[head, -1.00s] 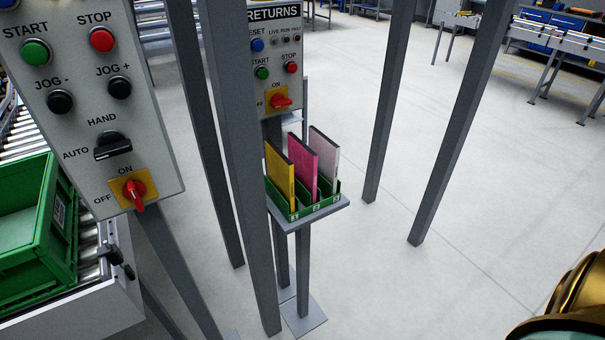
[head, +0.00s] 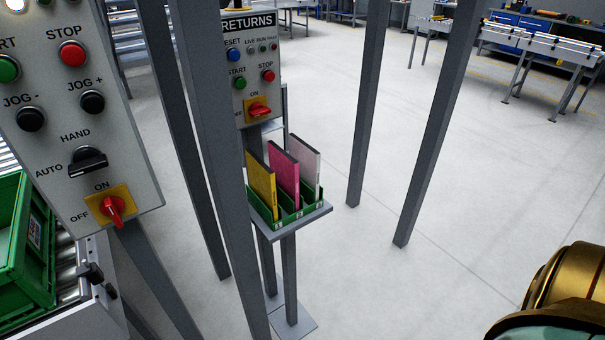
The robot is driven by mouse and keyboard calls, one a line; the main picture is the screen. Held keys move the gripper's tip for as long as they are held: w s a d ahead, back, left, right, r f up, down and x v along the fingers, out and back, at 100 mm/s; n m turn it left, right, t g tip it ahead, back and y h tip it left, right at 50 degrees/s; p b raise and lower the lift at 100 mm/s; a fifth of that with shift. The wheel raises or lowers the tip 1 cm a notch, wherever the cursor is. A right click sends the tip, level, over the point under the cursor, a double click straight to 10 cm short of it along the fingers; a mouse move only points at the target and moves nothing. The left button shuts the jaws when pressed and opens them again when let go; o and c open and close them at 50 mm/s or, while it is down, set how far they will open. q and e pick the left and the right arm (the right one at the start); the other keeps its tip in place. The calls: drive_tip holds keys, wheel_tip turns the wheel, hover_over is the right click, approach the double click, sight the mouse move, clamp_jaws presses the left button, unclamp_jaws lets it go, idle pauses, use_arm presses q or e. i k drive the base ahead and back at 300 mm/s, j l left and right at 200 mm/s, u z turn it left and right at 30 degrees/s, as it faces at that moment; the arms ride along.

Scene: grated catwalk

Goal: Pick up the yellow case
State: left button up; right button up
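The yellow case (head: 262,186) is thin and stands upright at the left of a green slotted rack (head: 291,214), on a small grey shelf. A pink case (head: 284,176) stands beside it in the middle, and a pale pink-white case (head: 305,164) stands at the right. The yellow case's left edge is close behind a grey post. Neither of my grippers is in view.
Grey posts (head: 218,170) stand in front and left of the shelf, with more posts (head: 440,130) to the right. A control panel (head: 78,115) and a green crate (head: 25,250) on a roller conveyor are at the left. A RETURNS panel (head: 250,70) is behind the rack. Open floor lies to the right.

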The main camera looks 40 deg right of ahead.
sight(262, 178)
drive_tip(key=i+l+u, duration=0.2)
drive_tip(key=l, duration=0.7)
drive_tip(key=l+u, duration=0.15)
drive_tip(key=l, duration=0.7)
